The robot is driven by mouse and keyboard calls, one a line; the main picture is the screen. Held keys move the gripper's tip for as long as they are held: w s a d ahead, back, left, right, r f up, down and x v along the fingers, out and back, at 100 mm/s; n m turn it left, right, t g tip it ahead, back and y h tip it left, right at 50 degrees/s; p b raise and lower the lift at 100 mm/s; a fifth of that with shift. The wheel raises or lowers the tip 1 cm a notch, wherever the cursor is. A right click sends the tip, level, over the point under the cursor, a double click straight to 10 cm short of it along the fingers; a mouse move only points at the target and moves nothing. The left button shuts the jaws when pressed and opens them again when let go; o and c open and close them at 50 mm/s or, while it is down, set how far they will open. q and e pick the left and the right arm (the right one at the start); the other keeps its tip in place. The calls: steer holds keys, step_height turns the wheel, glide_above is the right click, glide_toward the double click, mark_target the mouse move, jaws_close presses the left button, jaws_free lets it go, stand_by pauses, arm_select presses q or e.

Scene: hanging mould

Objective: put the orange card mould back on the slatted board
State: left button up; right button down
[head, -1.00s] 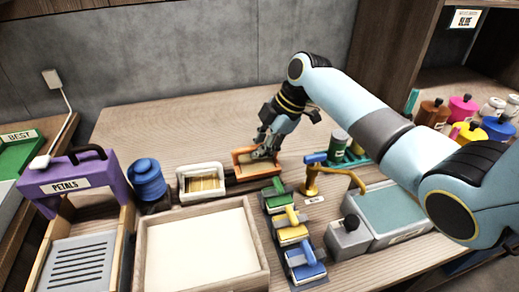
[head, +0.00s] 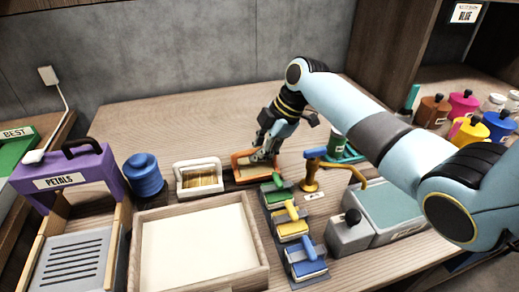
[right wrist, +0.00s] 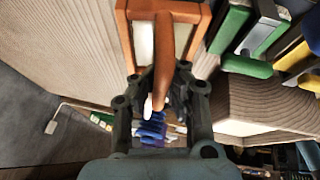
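The orange card mould (head: 240,165) is a frame with an orange handle and a pale inside. My right gripper (head: 263,152) comes down on it from above. The mould is at or just above a dark wooden strip (head: 228,181), probably the slatted board; contact beneath is hidden. My left gripper is out of view.
A white mould (head: 180,179) sits just left of the orange one. Handled green, yellow and blue tools (head: 291,228) stand in front on the right, beside a brass tap (head: 309,178). A wooden tray (head: 200,250) lies in front; the table behind is clear.

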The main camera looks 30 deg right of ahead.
steer(key=shift+s, duration=0.15)
steer(key=shift+a+f+b, duration=0.1)
steer(key=shift+f+b, duration=0.2)
steer(key=shift+f, duration=0.4)
stand_by(0.6)
steer(key=c, duration=1.4)
jaws_free()
steer(key=shift+r, duration=0.1)
steer(key=v, duration=1.2)
